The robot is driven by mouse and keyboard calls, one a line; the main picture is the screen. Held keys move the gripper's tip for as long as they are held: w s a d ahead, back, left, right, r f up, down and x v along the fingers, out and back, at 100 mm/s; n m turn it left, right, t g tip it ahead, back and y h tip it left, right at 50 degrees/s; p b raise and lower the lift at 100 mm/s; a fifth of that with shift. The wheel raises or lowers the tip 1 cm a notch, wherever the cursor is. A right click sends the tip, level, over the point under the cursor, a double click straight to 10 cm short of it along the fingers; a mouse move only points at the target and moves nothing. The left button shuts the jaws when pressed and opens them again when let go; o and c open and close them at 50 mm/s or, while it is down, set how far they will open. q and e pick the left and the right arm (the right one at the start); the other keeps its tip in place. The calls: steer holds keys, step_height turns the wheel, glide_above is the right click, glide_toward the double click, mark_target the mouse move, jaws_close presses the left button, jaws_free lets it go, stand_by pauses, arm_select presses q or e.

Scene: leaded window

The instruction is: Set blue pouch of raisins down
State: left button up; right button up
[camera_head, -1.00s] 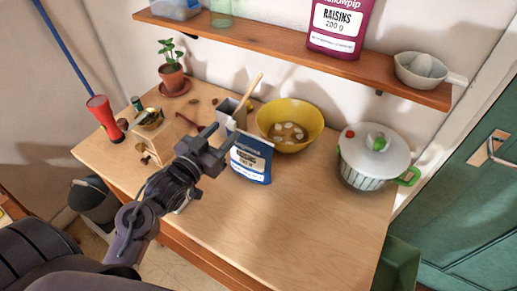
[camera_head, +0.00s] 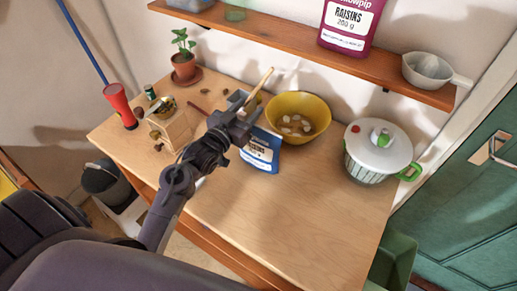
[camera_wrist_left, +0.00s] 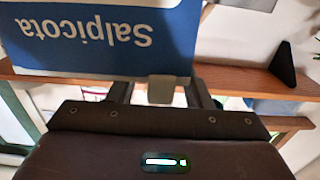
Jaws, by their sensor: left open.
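The blue pouch of raisins (camera_head: 261,153) stands upright on the wooden table, in front of the yellow bowl. My left gripper (camera_head: 243,117) is open at the pouch's upper left, and its dark body hides part of the pouch's left edge. In the left wrist view the pouch (camera_wrist_left: 110,40) is close beyond the open fingers (camera_wrist_left: 160,92), its "Salpicota" lettering upside down. I cannot tell whether the fingers touch it. My right gripper is not in view.
The yellow bowl (camera_head: 300,116) holds pale pieces, and a lidded pot (camera_head: 381,150) stands to its right. A wooden box (camera_head: 175,128) and a potted plant (camera_head: 184,68) stand left. A shelf (camera_head: 290,42) runs above. The table's front right (camera_head: 310,215) is clear.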

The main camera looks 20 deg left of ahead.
arm_select(q)
jaws_close()
steer(key=shift+r, duration=0.1)
stand_by(0.3)
